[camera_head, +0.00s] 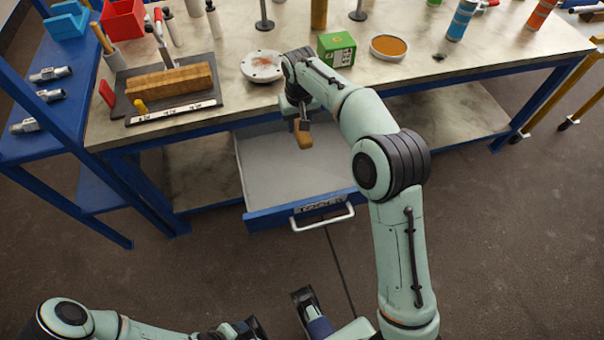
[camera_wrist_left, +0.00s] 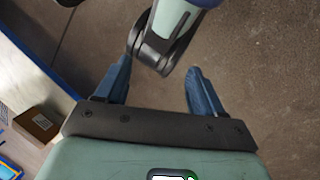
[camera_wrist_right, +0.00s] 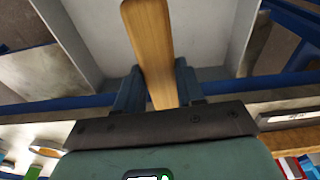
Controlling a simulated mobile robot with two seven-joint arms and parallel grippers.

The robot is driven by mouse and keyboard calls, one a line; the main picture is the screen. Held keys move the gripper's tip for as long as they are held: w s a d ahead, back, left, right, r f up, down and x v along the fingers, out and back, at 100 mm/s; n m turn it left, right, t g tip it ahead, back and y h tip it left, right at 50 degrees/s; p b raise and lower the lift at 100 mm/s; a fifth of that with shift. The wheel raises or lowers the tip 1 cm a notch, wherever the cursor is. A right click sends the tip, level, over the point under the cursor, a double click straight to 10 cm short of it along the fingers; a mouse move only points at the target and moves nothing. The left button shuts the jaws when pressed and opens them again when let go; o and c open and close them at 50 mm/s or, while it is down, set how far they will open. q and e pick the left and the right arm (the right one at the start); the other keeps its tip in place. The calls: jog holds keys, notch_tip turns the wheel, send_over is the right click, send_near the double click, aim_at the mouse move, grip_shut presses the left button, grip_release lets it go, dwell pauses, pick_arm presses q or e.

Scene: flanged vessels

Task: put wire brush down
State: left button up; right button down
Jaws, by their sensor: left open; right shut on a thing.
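The wire brush (camera_head: 304,137) shows in the head view as a short brown wooden piece below my right gripper (camera_head: 299,117). In the right wrist view its long wooden handle (camera_wrist_right: 149,45) lies between the two blue fingers of my right gripper (camera_wrist_right: 157,82), which is shut on it. The bristles are not visible. The brush hangs over the open grey drawer (camera_head: 285,183) under the workbench. My left gripper (camera_head: 280,312) is open and empty low in the head view, over the floor. Its spread fingers show in the left wrist view (camera_wrist_left: 160,78).
The drawer's blue front has a pale handle (camera_head: 322,218). On the workbench (camera_head: 225,52) stand a tray (camera_head: 170,112) with a wooden block, a round flange (camera_head: 262,66), a green box (camera_head: 337,48) and a round dish (camera_head: 388,47). A blue shelf (camera_head: 50,148) stands at the left.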

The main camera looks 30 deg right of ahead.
jog(key=shift+w+d+b, duration=0.3)
jog(key=shift+d+b, duration=0.35)
jog(key=shift+d, duration=0.2)
jog(key=shift+m, duration=0.3)
notch_tip(320, 180, down, 20)
jog(key=b, duration=0.5)
jog(key=shift+d+r, duration=0.15)
pick_arm(q)
jog(key=w+a+f+t+y, duration=0.1)
jog(key=w+a+f, duration=0.3)
jog(key=w+f, duration=0.4)
jog(key=shift+w+a+n+t, duration=0.15)
jog(key=shift+w+n+t, duration=0.25)
jog(key=shift+t, duration=0.5)
jog(key=shift+f, duration=0.1)
pick_arm(e)
jog(key=c, duration=0.7)
grip_release()
pick_arm(q)
jog(key=shift+s+f, duration=0.1)
